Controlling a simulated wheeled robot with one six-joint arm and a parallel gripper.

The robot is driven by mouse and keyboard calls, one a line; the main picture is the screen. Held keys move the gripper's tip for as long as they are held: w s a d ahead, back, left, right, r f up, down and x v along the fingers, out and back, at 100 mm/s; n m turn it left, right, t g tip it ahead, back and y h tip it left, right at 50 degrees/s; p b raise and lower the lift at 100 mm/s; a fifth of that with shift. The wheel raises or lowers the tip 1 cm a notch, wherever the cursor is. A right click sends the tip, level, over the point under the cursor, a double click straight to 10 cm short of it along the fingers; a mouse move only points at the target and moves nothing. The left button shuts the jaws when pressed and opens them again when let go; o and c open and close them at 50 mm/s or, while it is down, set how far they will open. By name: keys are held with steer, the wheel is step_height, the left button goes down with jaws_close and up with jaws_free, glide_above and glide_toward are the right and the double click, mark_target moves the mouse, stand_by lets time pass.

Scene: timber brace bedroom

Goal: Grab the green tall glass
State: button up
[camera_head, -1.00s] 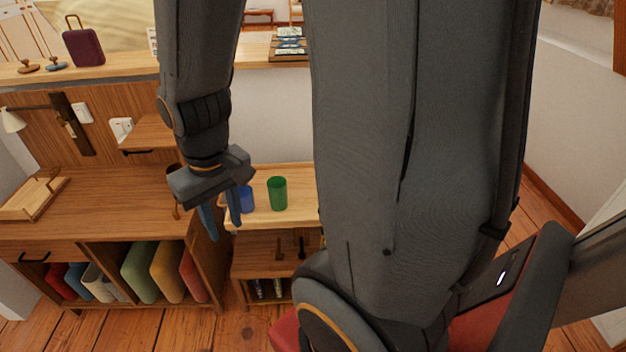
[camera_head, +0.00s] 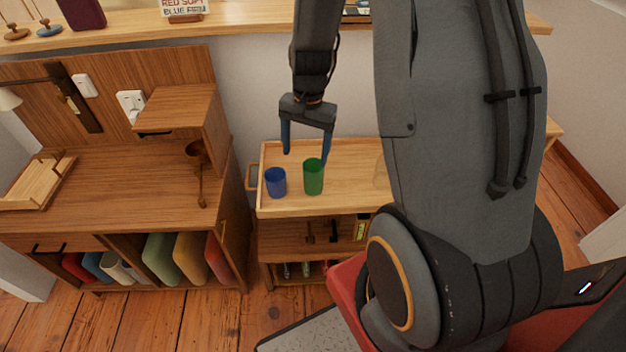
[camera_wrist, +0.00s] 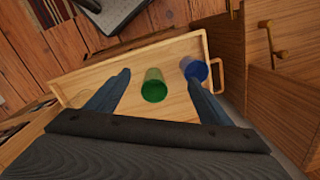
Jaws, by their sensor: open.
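The green tall glass (camera_head: 313,177) stands upright on the top tray (camera_head: 345,200) of a wooden trolley, just right of a shorter blue glass (camera_head: 275,182). My gripper (camera_head: 306,157) is open and empty above and behind the glasses, its fingers pointing down. In the wrist view the green glass (camera_wrist: 154,86) lies between and beyond the two open fingers (camera_wrist: 160,82), apart from both. The blue glass (camera_wrist: 194,70) is there close to the right finger's tip.
A clear glass (camera_head: 380,172) stands on the tray further right, partly hidden by my arm. The tray has a raised rim and a side handle (camera_head: 252,177). A wooden desk (camera_head: 120,185) with a raised shelf (camera_head: 180,110) stands left of the trolley.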

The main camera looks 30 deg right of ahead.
mark_target(312, 180)
steer(key=w+d+f+m, duration=0.1)
steer(key=d+f+m, duration=0.1)
steer(key=f, duration=0.1)
steer(key=w+d+f+m, duration=0.2)
steer(key=f, duration=0.2)
steer(key=w+d+f+m, duration=0.1)
steer(key=d+f+m, duration=0.1)
steer(key=f, duration=0.2)
steer(key=shift+w+f+y, duration=0.1)
steer(key=shift+w+y, duration=0.05)
steer(key=shift+y, duration=0.15)
steer(key=shift+a+f+p, duration=0.15)
steer(key=shift+f+p, duration=0.05)
steer(key=shift+f, duration=0.5)
steer(key=shift+a+f+p, duration=0.1)
steer(key=shift+f+p, duration=0.05)
steer(key=shift+f, duration=0.5)
steer(key=shift+w+a+f+p, duration=0.1)
steer(key=shift+a+f+p, duration=0.15)
steer(key=shift+f, duration=0.6)
steer(key=shift+a+f+p, duration=0.15)
steer(key=shift+f+p, duration=0.2)
steer(key=shift+f, duration=0.45)
steer(key=shift+w+a+f+p, duration=0.1)
steer(key=shift+a+f+p, duration=0.15)
steer(key=shift+f, duration=0.6)
steer(key=shift+c, duration=0.5)
steer(key=c, duration=1.1)
steer(key=shift+c, duration=0.4)
steer(key=shift+r, duration=0.1)
